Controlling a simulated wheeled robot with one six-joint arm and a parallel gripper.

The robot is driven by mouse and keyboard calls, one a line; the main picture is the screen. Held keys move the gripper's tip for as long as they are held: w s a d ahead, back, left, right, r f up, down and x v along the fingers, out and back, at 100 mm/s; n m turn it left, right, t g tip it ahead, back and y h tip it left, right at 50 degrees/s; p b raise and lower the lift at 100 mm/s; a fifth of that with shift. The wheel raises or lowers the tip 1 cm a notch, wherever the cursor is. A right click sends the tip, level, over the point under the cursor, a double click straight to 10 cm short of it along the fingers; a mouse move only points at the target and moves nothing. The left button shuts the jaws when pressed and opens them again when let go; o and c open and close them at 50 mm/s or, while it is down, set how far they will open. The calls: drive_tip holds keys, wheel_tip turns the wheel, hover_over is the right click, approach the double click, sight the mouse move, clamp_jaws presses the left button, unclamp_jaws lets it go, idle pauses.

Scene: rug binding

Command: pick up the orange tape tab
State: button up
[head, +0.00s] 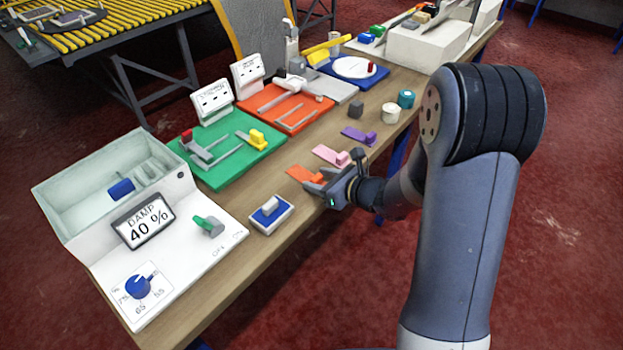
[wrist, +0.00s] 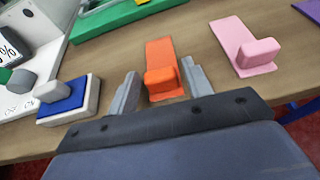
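The orange tape tab (wrist: 162,70) lies flat on the wooden table, with a raised orange block at its near end. In the head view its far end (head: 299,173) shows past my gripper, which hides the rest. My gripper (wrist: 162,88) is open, with one finger on each side of the block. In the wrist view a gap shows between each finger and the block. In the head view my gripper (head: 314,183) is low over the table's near edge; I cannot tell whether it touches the tabletop.
A pink tab (head: 333,156) lies to the right of the orange tab, and a purple tab (head: 359,136) lies beyond it. A white block with a blue pad (head: 271,215) sits to the left. A green board (head: 226,150) lies behind. Bare wood surrounds the tabs.

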drive_tip(key=c, duration=0.8)
